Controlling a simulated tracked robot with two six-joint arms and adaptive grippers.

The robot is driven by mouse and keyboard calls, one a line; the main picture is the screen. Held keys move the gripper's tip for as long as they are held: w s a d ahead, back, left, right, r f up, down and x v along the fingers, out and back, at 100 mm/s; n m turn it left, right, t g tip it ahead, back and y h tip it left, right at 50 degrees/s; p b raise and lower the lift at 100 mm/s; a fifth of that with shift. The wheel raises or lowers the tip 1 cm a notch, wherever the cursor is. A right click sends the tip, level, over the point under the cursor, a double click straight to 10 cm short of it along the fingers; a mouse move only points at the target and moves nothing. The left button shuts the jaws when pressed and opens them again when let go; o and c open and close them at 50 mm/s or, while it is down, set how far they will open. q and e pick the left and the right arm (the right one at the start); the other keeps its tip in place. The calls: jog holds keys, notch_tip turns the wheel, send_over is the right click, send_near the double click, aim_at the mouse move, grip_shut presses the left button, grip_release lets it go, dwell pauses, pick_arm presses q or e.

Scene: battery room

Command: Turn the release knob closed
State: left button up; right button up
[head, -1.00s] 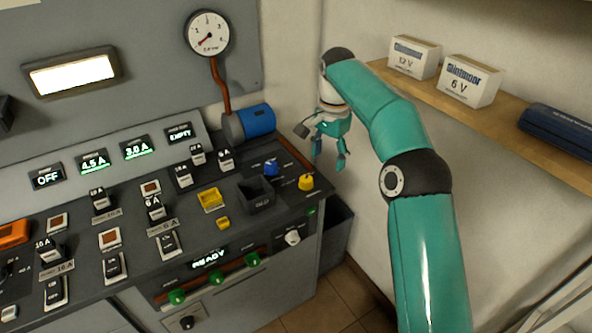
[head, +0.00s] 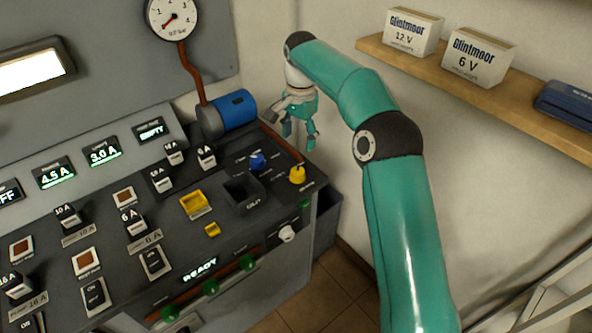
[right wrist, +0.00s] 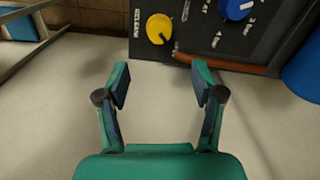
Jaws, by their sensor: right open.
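A yellow knob (head: 297,175) and a blue knob (head: 257,160) stand at the right end of the dark sloping console. Their labels are too small to read surely, so I cannot tell which is the release knob. My right gripper (head: 299,137) is open and empty, beyond the yellow knob in the head view and apart from both knobs. In the right wrist view the open fingers (right wrist: 160,84) point toward the console edge, with the yellow knob (right wrist: 159,29) ahead between them and the blue knob (right wrist: 237,8) to the right. My left gripper is out of view.
A blue cylinder (head: 229,110) lies at the console's back, below the gauge (head: 172,17). A black bin (head: 242,192) sits left of the yellow knob. A wall shelf (head: 480,90) with boxes is at right. Pale wall is behind my gripper.

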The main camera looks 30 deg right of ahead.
aim_at(298, 171)
notch_tip(298, 171, down, 12)
jog(key=shift+w+f, duration=0.1)
dwell(0.4)
jog(key=c, duration=1.1)
jog(key=shift+c, duration=0.2)
